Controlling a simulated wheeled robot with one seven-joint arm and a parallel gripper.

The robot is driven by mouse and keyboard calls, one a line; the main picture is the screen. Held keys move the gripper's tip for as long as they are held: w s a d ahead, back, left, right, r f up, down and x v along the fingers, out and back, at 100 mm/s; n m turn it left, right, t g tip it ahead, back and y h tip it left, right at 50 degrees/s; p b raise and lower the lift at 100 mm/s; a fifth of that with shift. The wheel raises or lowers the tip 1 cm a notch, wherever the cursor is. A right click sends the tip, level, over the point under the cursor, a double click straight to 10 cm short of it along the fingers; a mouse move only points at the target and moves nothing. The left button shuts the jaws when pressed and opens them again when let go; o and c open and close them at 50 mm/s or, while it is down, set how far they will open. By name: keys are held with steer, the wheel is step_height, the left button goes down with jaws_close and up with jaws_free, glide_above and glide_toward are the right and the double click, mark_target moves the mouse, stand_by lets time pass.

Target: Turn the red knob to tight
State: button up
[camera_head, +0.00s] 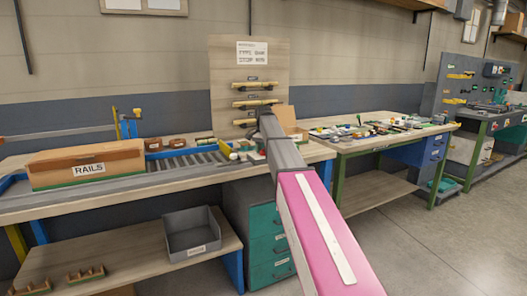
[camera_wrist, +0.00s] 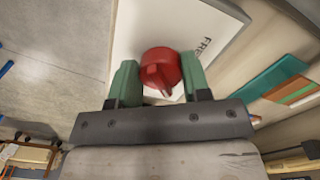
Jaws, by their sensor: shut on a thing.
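The red knob (camera_wrist: 160,68) shows in the wrist view, in front of a white panel (camera_wrist: 132,32) with partly hidden lettering. It is round with a raised ridge across its face. My gripper (camera_wrist: 158,85) has its two green fingers on either side of the knob and is shut on it. In the head view my arm reaches to the wooden board at the back of the bench, and it hides the knob and my fingertips. The knob's markings for tight are not readable.
A wooden board (camera_head: 223,72) with several pegs stands behind the workbench. A box labelled RAILS (camera_head: 120,153) sits left on the bench, beside a roller track (camera_head: 185,163). A second table (camera_head: 365,146) with many small parts stands right. The floor (camera_head: 420,240) at right is clear.

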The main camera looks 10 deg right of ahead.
mark_target(264, 149)
steer(key=o, duration=0.9)
steer(key=shift+r, duration=0.1)
step_height(264, 149, up, 11)
steer(key=shift+f, duration=0.2)
steer(key=shift+d, duration=0.1)
